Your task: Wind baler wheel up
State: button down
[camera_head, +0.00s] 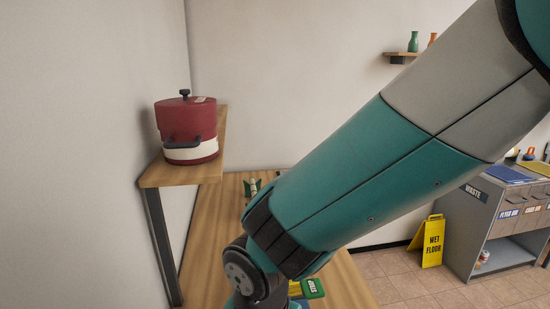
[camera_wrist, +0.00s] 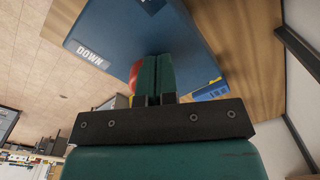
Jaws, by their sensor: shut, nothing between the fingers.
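In the wrist view a blue boxy body (camera_wrist: 115,25) with a white DOWN label (camera_wrist: 90,55) lies beyond my gripper; it may be the baler. My gripper (camera_wrist: 158,62) has its two green fingers together, with nothing between them, in front of the blue body. A red part (camera_wrist: 135,75) shows just left of the fingers, partly hidden by them. I cannot tell if it is the wheel or if the fingers touch it. In the head view my arm hides most of this area, and a green labelled piece (camera_head: 313,288) shows at the bottom.
A wooden table (camera_head: 205,225) runs under my arm. A red and white pot (camera_head: 186,130) stands on a raised wooden shelf (camera_head: 160,175) at the left. A yellow wet floor sign (camera_head: 432,243) and a grey waste cabinet (camera_head: 470,225) stand on the right.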

jog(key=shift+s+d+f, duration=0.5)
jog(key=shift+d+f, duration=0.2)
jog(key=shift+f, duration=0.1)
jog(key=shift+s+d, duration=0.15)
jog(key=shift+d, duration=0.25)
jog(key=shift+s+d+p, duration=0.1)
jog(key=shift+d+p, duration=0.3)
jog(key=shift+d, duration=0.45)
jog(key=shift+s, duration=0.3)
notch_tip(320, 180, up, 6)
jog(key=p, duration=0.5)
jog(key=shift+a+r+p, duration=0.25)
jog(key=shift+p, duration=0.1)
